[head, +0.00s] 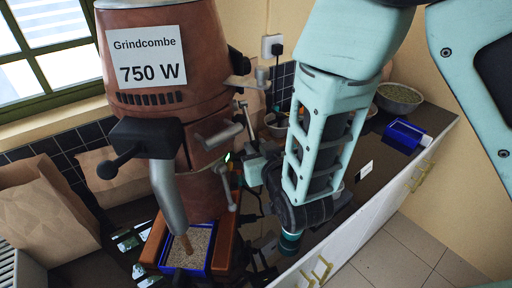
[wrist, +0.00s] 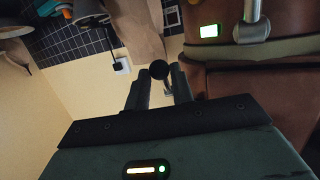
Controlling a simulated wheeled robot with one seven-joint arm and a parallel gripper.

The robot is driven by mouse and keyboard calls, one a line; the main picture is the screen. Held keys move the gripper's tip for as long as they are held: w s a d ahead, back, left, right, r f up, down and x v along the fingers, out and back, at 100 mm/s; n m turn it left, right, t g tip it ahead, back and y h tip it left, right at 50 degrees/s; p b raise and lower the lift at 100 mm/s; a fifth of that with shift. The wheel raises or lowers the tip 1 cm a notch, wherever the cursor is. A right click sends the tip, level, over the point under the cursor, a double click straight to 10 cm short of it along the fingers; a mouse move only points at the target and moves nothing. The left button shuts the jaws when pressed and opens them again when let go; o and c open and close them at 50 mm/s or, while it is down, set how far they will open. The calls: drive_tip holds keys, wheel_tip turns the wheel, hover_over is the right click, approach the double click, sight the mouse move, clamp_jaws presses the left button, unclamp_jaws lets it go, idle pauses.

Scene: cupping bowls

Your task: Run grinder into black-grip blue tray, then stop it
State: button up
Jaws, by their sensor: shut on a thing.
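The red-brown grinder (head: 160,60), labelled "Grindcombe 750 W", stands at the left of the head view. A brown stream (head: 187,243) falls from its grey spout (head: 168,198) into a blue tray (head: 208,257), which holds light brown grounds. My gripper shows in the wrist view (wrist: 159,88), shut on a black ball knob (wrist: 159,69). In the head view it is mostly hidden beside the grinder's right side. A lit green display (wrist: 209,31) shows on the grinder in the wrist view.
Another blue tray (head: 404,136) with a pale end lies on the dark counter at the right, near a bowl of greenish beans (head: 398,95). Paper bags (head: 40,210) stand left of the grinder. The counter's front edge and cabinet handles (head: 318,270) are at lower right.

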drive_tip(key=shift+s+r, duration=0.1)
drive_tip(key=shift+s+d+r, duration=0.1)
drive_tip(key=shift+s+r, duration=0.25)
drive_tip(key=shift+r, duration=0.1)
drive_tip(key=o, duration=0.8)
drive_tip(key=shift+o, duration=0.2)
